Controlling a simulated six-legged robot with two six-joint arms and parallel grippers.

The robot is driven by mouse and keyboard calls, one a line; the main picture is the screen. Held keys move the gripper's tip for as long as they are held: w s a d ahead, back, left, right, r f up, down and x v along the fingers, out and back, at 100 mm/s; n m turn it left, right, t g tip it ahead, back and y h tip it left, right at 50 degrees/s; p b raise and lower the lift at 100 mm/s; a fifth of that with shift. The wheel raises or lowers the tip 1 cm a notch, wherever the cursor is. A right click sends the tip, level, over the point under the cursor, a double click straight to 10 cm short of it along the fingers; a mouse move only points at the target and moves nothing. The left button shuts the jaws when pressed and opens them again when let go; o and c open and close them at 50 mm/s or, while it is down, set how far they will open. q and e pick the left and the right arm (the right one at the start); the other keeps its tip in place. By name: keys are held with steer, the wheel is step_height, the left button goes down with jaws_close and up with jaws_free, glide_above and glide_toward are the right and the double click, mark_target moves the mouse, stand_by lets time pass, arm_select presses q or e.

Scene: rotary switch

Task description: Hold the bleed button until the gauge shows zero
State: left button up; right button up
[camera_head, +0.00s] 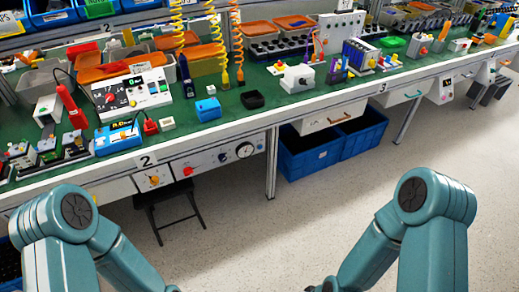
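Under the bench edge, a grey panel (208,160) carries a round white gauge (245,150) with a dark rim at its right end. Its needle is too small to read. A red button (187,171) sits at the left of the same panel, with a small dark control (222,157) between it and the gauge. I cannot tell from any label whether the red button is the bleed button. Nothing touches the panel. My two teal arms come in from the bottom corners, well apart from it; both grippers are outside the picture.
The green bench top (225,104) is crowded with devices and bins. A panel with an orange knob (154,180) is left of the gauge panel. A black stool (168,209) stands below. Blue crates (312,158) sit under the bench. The floor (275,235) in front is clear.

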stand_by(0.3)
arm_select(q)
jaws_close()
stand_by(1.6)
